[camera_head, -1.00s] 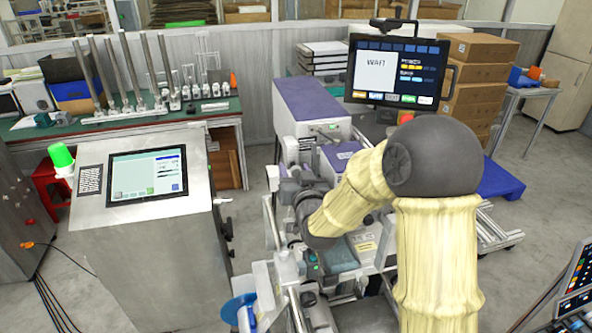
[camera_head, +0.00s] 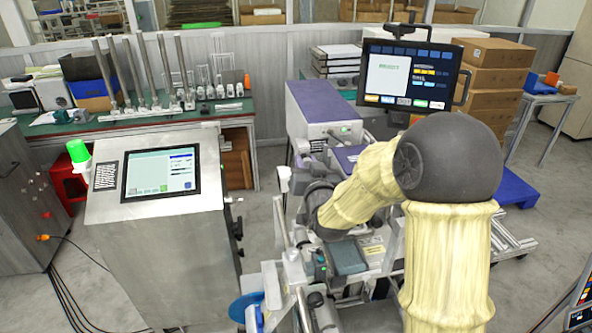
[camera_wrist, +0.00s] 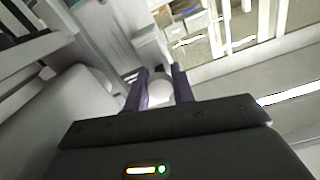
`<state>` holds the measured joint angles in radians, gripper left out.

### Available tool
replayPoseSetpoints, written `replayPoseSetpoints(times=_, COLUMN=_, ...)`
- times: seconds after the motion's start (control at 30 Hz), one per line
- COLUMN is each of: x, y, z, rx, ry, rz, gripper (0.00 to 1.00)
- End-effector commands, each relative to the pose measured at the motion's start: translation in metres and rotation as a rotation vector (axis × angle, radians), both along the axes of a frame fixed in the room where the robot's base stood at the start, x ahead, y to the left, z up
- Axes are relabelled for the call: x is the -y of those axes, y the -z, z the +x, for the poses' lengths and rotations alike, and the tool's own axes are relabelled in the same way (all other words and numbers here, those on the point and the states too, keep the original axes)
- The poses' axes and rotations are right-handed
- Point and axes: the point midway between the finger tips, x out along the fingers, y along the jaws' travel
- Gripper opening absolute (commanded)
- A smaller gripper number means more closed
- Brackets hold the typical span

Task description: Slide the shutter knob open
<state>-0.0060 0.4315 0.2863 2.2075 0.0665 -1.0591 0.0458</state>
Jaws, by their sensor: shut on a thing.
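In the wrist view my gripper (camera_wrist: 161,82) has its two dark purple fingers on either side of a pale, rounded knob (camera_wrist: 160,92), shut on it. The knob sits low between the fingers, and its lower part is hidden by the gripper body. In the head view my arm in its yellow cover reaches down to the machine with the purple housing (camera_head: 318,105). The fingers and knob cannot be made out there, as the wrist hides them. How far the shutter stands open cannot be told.
A monitor (camera_head: 411,76) stands above the machine at the back. A steel console (camera_head: 160,240) with a touchscreen and a green lamp (camera_head: 78,152) stands left. Brown boxes (camera_head: 495,80) are stacked at the right back. Metal rails and frames crowd close around my wrist.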

Motion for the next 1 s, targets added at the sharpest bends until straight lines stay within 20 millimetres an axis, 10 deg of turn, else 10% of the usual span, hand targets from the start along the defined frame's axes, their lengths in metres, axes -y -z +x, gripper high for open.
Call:
replayPoseSetpoints(times=0.37, x=0.007, y=-0.005, z=0.002, rx=0.005, ry=0.011, rz=0.001, gripper=0.00)
replayPoseSetpoints(times=0.4, x=0.007, y=-0.005, z=0.002, rx=0.005, ry=0.011, rz=0.001, gripper=0.28)
replayPoseSetpoints(times=0.5, x=0.007, y=-0.005, z=0.001, rx=0.004, ry=0.011, rz=0.001, gripper=0.47)
replayPoseSetpoints(times=1.0, x=0.009, y=-0.003, z=-0.014, rx=0.002, ry=0.009, rz=0.000, gripper=0.47)
